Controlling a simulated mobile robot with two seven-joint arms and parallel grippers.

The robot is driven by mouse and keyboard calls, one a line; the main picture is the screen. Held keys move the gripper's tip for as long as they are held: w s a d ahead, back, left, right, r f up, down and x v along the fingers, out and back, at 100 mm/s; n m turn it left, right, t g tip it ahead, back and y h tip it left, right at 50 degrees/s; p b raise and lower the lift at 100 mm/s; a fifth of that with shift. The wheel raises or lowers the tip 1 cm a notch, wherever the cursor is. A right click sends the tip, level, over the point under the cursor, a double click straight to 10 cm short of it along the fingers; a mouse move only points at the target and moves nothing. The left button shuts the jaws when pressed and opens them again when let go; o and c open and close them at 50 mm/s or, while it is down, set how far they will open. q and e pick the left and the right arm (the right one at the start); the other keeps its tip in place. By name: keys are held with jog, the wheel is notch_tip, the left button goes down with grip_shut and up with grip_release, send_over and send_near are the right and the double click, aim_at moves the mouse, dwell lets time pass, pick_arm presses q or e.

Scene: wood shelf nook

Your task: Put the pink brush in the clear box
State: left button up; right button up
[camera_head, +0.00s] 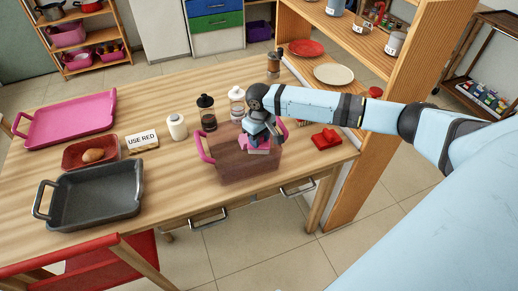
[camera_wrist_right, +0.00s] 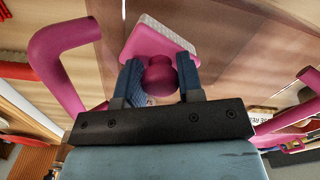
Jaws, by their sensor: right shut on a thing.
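The clear box (camera_head: 237,170) is see-through with pink handles and stands near the front right edge of the wooden table. My right gripper (camera_head: 258,138) is shut on the pink brush (camera_head: 259,151) at the box. In the right wrist view the fingers of my right gripper (camera_wrist_right: 159,82) clasp the round pink knob of the brush (camera_wrist_right: 159,50), and its pale bristles point away from the gripper. Box handles show on both sides there. I cannot tell how far the brush is above the box floor. My left gripper is not in view.
A red object (camera_head: 326,139) lies right of the box. A white jar (camera_head: 177,127), a dark-lidded jar (camera_head: 206,112), a "USE RED" sign (camera_head: 142,140), a red tray (camera_head: 72,155), a grey tray (camera_head: 60,205) and a pink tray (camera_head: 68,119) stand left. A wooden shelf (camera_head: 408,60) is close right.

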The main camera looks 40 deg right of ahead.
notch_tip(320, 180, down, 5)
jog(key=shift+f, duration=0.1)
dwell(0.3)
jog(key=o, duration=0.8)
notch_tip(320, 180, up, 12)
jog(key=shift+r, duration=0.15)
dwell(0.5)
